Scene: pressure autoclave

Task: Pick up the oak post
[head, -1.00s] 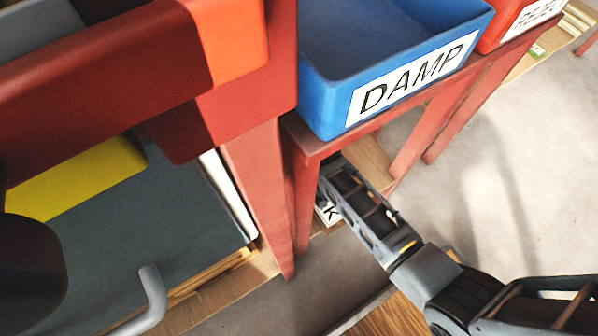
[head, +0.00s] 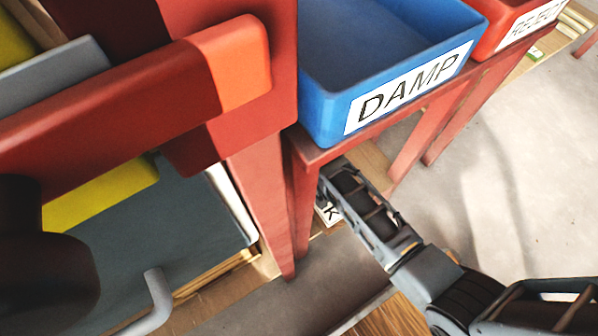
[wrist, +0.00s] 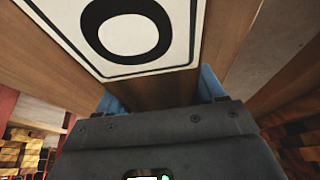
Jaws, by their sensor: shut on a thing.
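The oak post shows in the wrist view as a brown wooden length (wrist: 155,92) running between my gripper's blue fingertips. A white label with a large black O (wrist: 135,32) lies just beyond them. My gripper (wrist: 161,93) is shut on this post, one fingertip at each side. In the head view my arm reaches from the lower right in under the blue bin's stand, and the fingers are hidden there. Part of a white label with a K (head: 331,214) shows beside the arm. Most of the post is hidden in the head view.
A blue bin marked DAMP (head: 390,80) and a red bin marked REJECT (head: 515,22) stand on a red-legged stand (head: 300,200) close above my arm. A red bar with an orange end (head: 240,65) is at left. Bare floor (head: 500,190) lies at right.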

